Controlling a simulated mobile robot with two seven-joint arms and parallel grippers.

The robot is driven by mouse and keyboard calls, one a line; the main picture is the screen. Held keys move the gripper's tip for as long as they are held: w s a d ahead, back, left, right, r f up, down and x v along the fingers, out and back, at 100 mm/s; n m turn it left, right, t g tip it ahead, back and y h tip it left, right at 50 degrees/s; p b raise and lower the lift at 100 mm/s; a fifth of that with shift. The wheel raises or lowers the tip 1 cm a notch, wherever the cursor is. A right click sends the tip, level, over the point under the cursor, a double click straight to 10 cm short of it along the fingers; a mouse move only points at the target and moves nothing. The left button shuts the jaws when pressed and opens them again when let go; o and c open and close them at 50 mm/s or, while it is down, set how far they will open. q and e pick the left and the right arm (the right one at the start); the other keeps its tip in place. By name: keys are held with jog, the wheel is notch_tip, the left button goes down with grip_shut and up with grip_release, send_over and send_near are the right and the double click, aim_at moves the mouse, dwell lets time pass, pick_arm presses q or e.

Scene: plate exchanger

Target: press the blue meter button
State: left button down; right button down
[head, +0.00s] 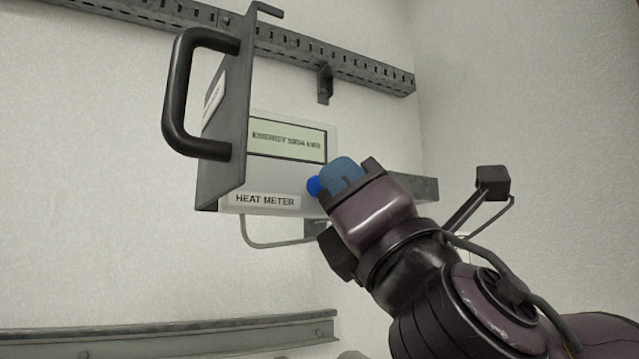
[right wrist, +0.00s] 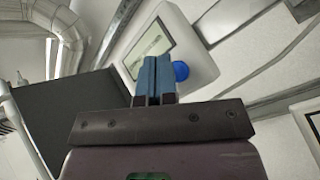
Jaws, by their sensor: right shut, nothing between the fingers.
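The blue meter button (head: 314,186) is a small round knob on the lower right of the white heat meter (head: 270,176), which has a lit display (head: 287,140) and a "HEAT METER" label. My right gripper (head: 338,176) is shut and empty, with its blue fingertips right beside the button in the head view. In the right wrist view the shut fingers (right wrist: 156,78) point at the meter, and the button (right wrist: 181,71) shows just right of their tips. I cannot tell whether they touch. My left gripper is not in view.
A grey hinged cover (head: 232,120) with a black handle (head: 178,95) stands open at the meter's left. A perforated rail (head: 330,65) runs along the wall above. A lower rail (head: 170,340) crosses below, and a cable hangs under the meter.

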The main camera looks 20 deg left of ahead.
jog(key=shift+s+d, duration=0.15)
jog(key=s+d, duration=0.1)
jog(key=d, duration=0.1)
jog(key=s+d, duration=0.2)
jog(key=shift+p, duration=0.35)
dwell(0.3)
dwell(0.4)
